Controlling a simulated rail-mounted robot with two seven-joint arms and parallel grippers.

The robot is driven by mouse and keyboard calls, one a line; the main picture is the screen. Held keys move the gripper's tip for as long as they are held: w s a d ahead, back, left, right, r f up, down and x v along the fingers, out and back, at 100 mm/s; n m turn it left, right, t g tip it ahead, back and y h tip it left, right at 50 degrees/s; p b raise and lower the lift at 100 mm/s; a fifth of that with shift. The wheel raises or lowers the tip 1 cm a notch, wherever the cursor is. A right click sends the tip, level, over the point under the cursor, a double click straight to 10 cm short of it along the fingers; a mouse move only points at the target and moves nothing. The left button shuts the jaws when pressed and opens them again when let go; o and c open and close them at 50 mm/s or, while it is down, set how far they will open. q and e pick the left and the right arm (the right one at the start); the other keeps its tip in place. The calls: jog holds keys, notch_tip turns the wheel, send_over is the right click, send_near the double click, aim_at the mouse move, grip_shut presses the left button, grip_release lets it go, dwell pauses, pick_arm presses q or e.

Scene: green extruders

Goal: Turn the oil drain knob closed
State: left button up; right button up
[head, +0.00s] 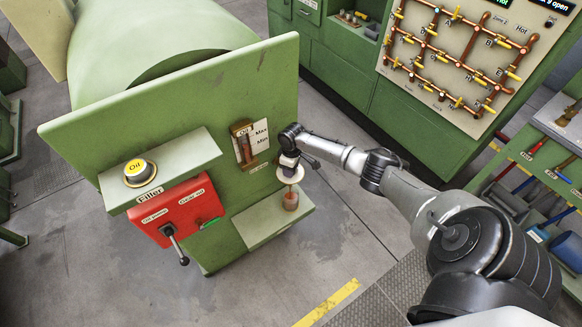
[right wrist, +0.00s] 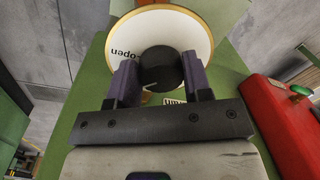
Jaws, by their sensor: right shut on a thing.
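The oil drain knob (right wrist: 160,66) is a round black knob in front of a white dial disc (right wrist: 195,30) with a yellow rim. The word "open" shows on the disc left of the knob; a second label below is mostly hidden by my finger. My right gripper (right wrist: 158,78) has its two purple fingers on either side of the knob, shut on it. In the head view my right gripper (head: 289,162) is at the green machine's front, and the disc (head: 290,175) shows just below it; the knob is hidden there. My left gripper is not in view.
A cup with brownish liquid (head: 290,200) stands below the disc on a pale green ledge (head: 262,226). Left are an oil gauge (head: 243,145), a red control box (head: 180,211) with a lever (head: 175,243), and a yellow oil cap (head: 138,170). A pipe panel (head: 455,55) stands back right.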

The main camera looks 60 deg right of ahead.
jog(key=n, duration=0.4)
jog(key=shift+n, duration=0.3)
jog(key=shift+w+d+n+g+b, duration=0.1)
jog(key=shift+n+g+b, duration=0.2)
jog(key=shift+n, duration=1.9)
jog(key=o, duration=0.9)
jog(key=shift+r, duration=0.1)
jog(key=shift+r, duration=0.25)
jog(key=r, duration=1.3)
jog(key=shift+w+d+p, duration=0.25)
jog(key=shift+w+p, duration=0.05)
jog(key=shift+w, duration=0.1)
